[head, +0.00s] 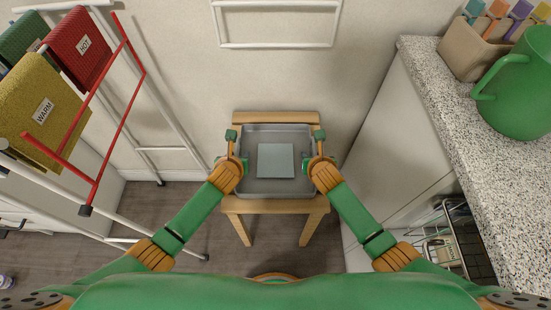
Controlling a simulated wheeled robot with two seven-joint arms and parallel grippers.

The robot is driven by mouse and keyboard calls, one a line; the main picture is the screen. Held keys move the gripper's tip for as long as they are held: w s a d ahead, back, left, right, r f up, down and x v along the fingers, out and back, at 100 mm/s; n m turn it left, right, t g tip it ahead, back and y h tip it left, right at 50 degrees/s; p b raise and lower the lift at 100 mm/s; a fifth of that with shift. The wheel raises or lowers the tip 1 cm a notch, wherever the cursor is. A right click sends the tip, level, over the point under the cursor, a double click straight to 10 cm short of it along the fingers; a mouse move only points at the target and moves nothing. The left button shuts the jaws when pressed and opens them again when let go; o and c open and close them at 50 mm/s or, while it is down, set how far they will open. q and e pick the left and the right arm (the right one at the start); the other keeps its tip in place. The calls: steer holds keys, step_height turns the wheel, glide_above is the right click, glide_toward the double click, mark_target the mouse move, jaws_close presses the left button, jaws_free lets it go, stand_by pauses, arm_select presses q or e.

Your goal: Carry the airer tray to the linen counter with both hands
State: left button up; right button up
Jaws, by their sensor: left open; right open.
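A grey rectangular tray (275,190) rests level on a small wooden stool (276,118) by the back wall. A pale grey-blue square (275,160) lies flat on the tray's floor. My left gripper (232,148) is open at the tray's left side. My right gripper (319,148) is open at the tray's right side. The two sit at about the same height along opposite sides. My wrists hide parts of the tray's side walls, and I cannot tell whether the fingers touch the rim. A speckled counter (475,150) runs along the right.
A white and red airer (112,135) stands at left, with yellow "WARM", red "HOT" and green cloth-like blocks (80,48). A green jug (516,90) and a beige holder (465,50) with coloured clips occupy the counter's far end. A wire basket (450,250) is below it.

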arm_select(q)
steer(key=shift+c, duration=0.2)
arm_select(e)
steer(key=shift+c, duration=0.2)
arm_select(q)
jaws_close()
arm_select(e)
jaws_close()
stand_by(0.6)
